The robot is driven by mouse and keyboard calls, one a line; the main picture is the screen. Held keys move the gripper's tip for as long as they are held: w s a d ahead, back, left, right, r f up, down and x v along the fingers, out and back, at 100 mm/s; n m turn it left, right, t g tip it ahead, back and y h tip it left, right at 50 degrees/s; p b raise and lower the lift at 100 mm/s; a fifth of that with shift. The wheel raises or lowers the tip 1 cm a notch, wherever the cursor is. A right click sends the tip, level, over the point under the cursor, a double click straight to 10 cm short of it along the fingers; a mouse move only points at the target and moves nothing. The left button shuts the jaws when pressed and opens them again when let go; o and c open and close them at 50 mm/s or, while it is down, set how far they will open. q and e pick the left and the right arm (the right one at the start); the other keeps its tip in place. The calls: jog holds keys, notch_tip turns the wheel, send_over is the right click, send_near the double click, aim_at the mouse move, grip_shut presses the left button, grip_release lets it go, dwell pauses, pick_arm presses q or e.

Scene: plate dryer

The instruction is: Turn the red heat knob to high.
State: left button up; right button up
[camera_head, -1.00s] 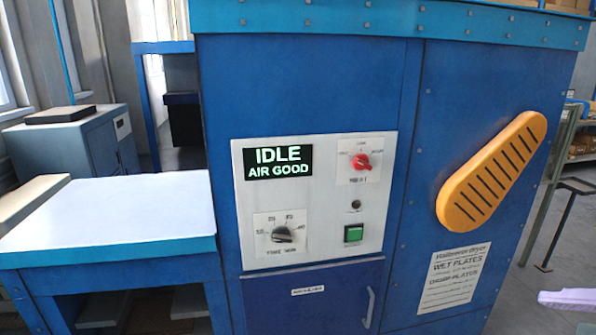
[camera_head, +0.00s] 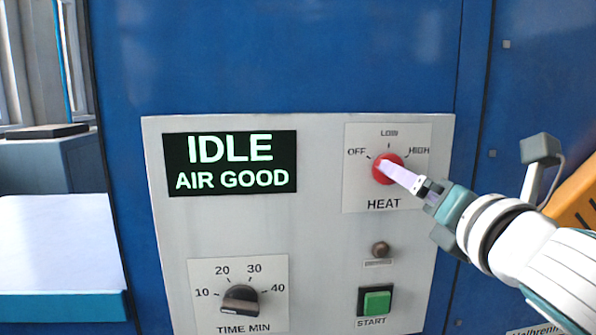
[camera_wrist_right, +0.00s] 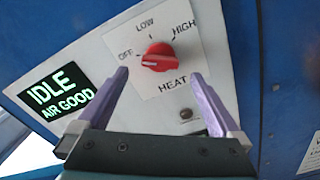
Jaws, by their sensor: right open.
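The red heat knob (camera_head: 381,168) sits on a white plate at the upper right of the control panel, under the marks OFF, LOW and HIGH. In the right wrist view the knob (camera_wrist_right: 158,56) shows a pale pointer line toward its left, on the OFF side. My right gripper (camera_head: 391,171) comes in from the right, and its fingers overlap the knob in the head view. In the right wrist view my right gripper (camera_wrist_right: 160,78) is open, with purple fingers on either side below the knob; contact cannot be told. My left gripper is not in view.
The display (camera_head: 230,163) reads IDLE, AIR GOOD. The black timer knob (camera_head: 241,300) is at the lower left of the panel. A green start button (camera_head: 376,301) and a small dark round part (camera_head: 380,250) lie below the heat knob. An orange vented cover (camera_head: 578,200) is at the right.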

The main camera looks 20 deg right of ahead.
aim_at(382, 179)
jog(key=x, duration=0.6)
jog(key=shift+w+d, duration=0.15)
jog(key=shift+w, duration=0.2)
jog(key=shift+c, duration=0.4)
jog(key=c, duration=1.2)
